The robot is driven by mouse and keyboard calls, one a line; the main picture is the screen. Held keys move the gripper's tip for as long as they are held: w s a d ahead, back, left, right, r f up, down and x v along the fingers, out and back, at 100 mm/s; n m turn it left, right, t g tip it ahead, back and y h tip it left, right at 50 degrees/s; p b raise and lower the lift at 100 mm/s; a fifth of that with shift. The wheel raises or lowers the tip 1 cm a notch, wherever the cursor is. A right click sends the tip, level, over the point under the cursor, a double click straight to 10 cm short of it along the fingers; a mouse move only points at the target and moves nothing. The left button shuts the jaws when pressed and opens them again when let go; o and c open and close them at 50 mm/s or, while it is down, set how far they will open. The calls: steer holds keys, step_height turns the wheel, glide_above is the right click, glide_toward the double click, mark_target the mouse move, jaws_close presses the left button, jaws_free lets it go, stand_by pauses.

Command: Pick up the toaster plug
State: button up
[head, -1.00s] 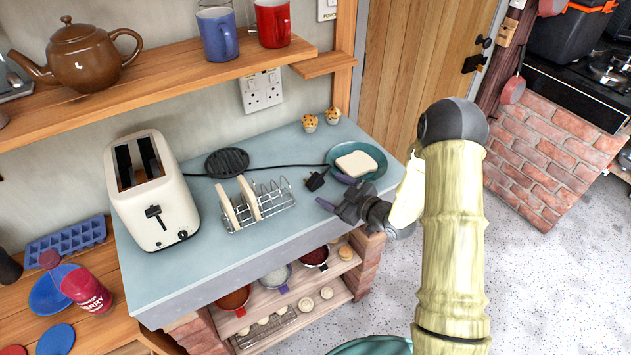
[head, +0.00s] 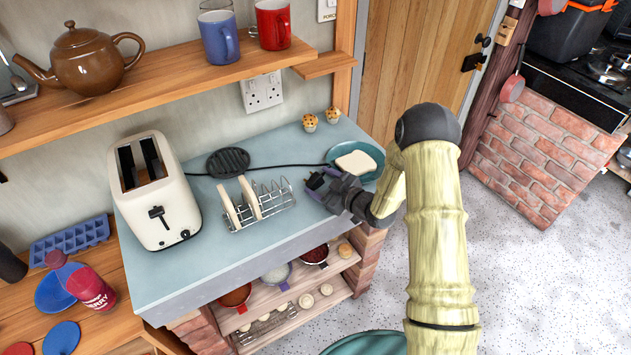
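The black toaster plug (head: 314,181) lies on the blue-grey worktop (head: 215,262), right of the toast rack. The black cord (head: 285,166) runs along the back of the worktop towards the cream toaster (head: 155,195). My gripper (head: 321,184) reaches in from the right, low over the worktop. Its purple-tipped fingers are apart, one on the near side of the plug and one on the far side. The plug's right end is partly hidden by the gripper. I cannot tell whether the fingers touch it.
A wire toast rack (head: 272,200) with bread stands just left of the plug. A teal plate (head: 374,168) with a bread slice lies close behind my gripper. Two muffins (head: 321,119) and a dark round grille (head: 228,162) sit further back. A double wall socket (head: 262,90) is above.

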steer(key=c, duration=0.6)
step_height(320, 180, up, 10)
steer(key=shift+b, duration=0.75)
steer(key=shift+f, duration=0.1)
